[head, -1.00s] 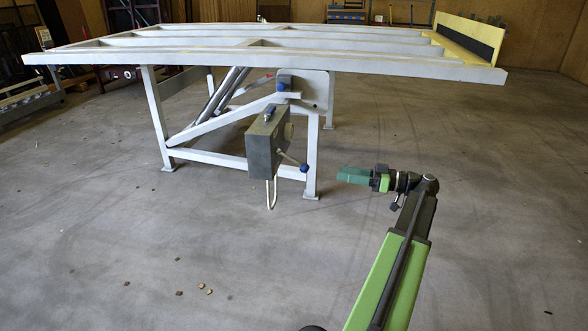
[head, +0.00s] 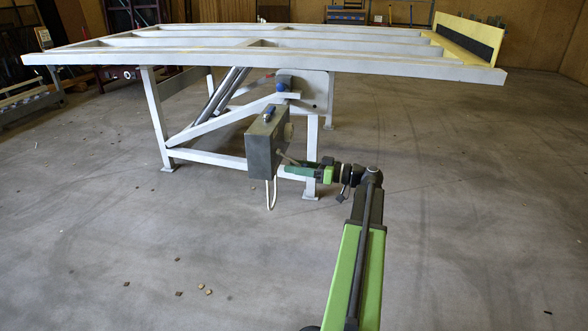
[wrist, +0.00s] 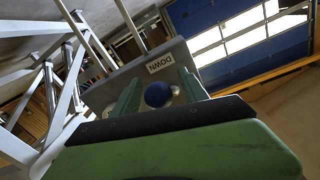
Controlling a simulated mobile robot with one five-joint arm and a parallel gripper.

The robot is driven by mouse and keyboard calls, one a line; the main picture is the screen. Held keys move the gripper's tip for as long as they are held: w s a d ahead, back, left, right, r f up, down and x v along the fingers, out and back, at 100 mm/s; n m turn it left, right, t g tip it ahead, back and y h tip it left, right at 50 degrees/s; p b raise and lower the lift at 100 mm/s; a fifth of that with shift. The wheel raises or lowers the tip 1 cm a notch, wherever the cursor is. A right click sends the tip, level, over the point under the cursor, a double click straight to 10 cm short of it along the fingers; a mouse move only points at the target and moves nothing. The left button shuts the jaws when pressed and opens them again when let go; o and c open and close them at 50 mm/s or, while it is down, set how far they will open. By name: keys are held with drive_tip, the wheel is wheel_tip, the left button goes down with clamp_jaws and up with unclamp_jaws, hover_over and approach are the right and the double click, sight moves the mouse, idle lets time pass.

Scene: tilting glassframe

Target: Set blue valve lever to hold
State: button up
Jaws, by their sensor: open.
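A grey control box (head: 262,148) hangs beside the near leg of the tilting frame (head: 250,60). Its lever (head: 287,160) sticks out to the right, and its blue knob is hidden behind my gripper (head: 291,168) in the head view. In the wrist view the blue ball knob (wrist: 158,94) sits between my two open green fingers, with space visible around it; contact cannot be told. A label reading "DOWN" (wrist: 160,63) is on the box face behind the knob. A second small blue part (head: 268,113) is on top of the box.
The white frame leg (head: 312,155) stands just behind my gripper. A white hose (head: 271,192) hangs below the box. The floor in front and to the right is clear apart from several small scraps (head: 200,286).

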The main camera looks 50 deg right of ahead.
clamp_jaws()
idle(1.3)
